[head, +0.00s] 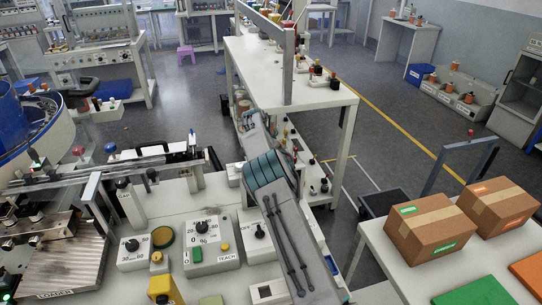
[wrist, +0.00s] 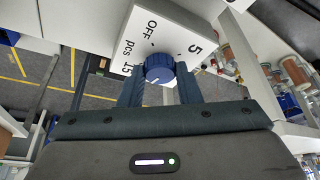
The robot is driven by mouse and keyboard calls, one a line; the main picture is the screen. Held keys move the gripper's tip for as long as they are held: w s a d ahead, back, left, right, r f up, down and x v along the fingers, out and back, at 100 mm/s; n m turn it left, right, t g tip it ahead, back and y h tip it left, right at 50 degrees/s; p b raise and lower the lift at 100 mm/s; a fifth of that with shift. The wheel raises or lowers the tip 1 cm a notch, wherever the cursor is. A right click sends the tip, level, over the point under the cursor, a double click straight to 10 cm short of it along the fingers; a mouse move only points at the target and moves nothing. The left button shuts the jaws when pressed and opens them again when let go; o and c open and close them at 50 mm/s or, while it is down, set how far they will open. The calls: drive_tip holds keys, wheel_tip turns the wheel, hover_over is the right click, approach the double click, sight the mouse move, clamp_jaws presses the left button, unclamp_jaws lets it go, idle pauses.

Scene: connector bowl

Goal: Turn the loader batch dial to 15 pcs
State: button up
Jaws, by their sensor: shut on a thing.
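In the wrist view the batch dial is a ribbed blue knob (wrist: 158,69) on a white plate (wrist: 172,36). The plate carries the labels OFF, 5 and 15 pcs, seen turned: OFF at the upper left, 5 at the right, 15 pcs at the lower left. My gripper (wrist: 160,86) has one dark finger on each side of the knob and is shut on it. A pale line shows on the knob's face, but I cannot tell which label it points to. In the head view my arm hides the blue knob and the fingertips.
In the head view a control panel with black dials (head: 206,227) and a yellow button (head: 158,289) lies left of my arm. A tall white bench (head: 262,62) stands beyond. Cardboard boxes (head: 430,232) sit on a table at the right. The loader plate (head: 62,262) is at the left.

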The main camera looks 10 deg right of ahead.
drive_tip(key=shift+w+m+g+p, duration=0.1)
drive_tip(key=shift+m+g+p, duration=0.2)
drive_tip(key=shift+m+p, duration=0.45)
drive_tip(key=shift+r+m, duration=0.1)
drive_tip(key=shift+m, duration=0.15)
drive_tip(key=shift+a+m+h+p, duration=0.1)
drive_tip(key=shift+m+h+p, duration=0.2)
drive_tip(key=shift+p, duration=0.5)
drive_tip(key=shift+m+p, duration=0.3)
drive_tip(key=shift+p, duration=0.35)
drive_tip(key=shift+g, duration=0.3)
drive_tip(key=o, duration=1)
drive_tip(key=shift+a, duration=0.15)
drive_tip(key=shift+c, duration=0.2)
drive_tip(key=shift+d, duration=0.2)
